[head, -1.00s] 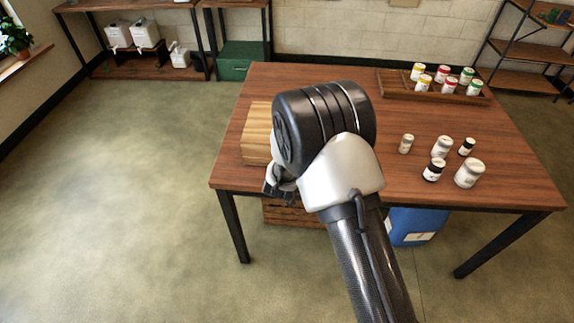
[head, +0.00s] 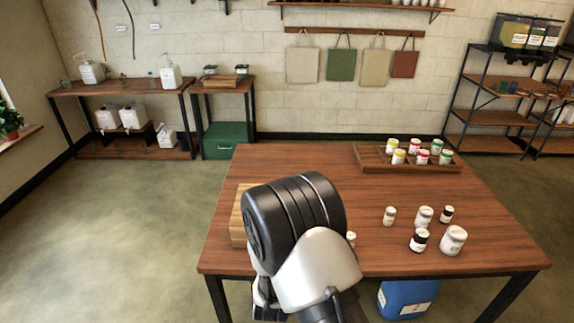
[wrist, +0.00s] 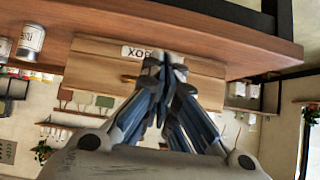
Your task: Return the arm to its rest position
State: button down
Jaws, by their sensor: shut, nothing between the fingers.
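My arm rises from the bottom of the head view, with its black and white wrist joint in front of the table (head: 330,165). My gripper (wrist: 163,62) shows in the wrist view with its fingers together and nothing between them. In the head view most of it is hidden behind the wrist joint. Beyond the fingers in the wrist view is a wooden box (wrist: 205,85) with a label. The box also shows in the head view (head: 237,222), at the table's left side, partly hidden by my arm. I cannot tell how far the fingers are from it.
Several jars (head: 453,240) stand on the table's right half. A wooden tray (head: 370,163) with several colored-lid jars is at the back. A blue container (head: 405,298) is under the table. Open floor (head: 130,225) lies to the left. Pump bottles (head: 170,72) stand on a far bench.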

jog(key=s+d+r+g+y, duration=0.1)
jog(key=s+d+r, duration=0.2)
jog(key=r, duration=0.8)
jog(key=s+d+r+g+y, duration=0.1)
jog(key=s+d+r+g, duration=0.2)
jog(key=r, duration=0.7)
jog(key=s+d+r, duration=0.3)
jog(key=s+d, duration=0.1)
jog(key=s, duration=0.4)
jog(key=s+d+r+g+h, duration=0.1)
jog(key=s+d+r, duration=0.2)
jog(key=s, duration=0.6)
jog(key=s+d+r+h, duration=0.1)
jog(key=s+d+r, duration=0.2)
jog(key=s+d, duration=0.2)
jog(key=s, duration=0.3)
jog(key=shift+s+d+r, duration=0.15)
jog(key=shift+s+d, duration=0.15)
jog(key=shift+s, duration=0.05)
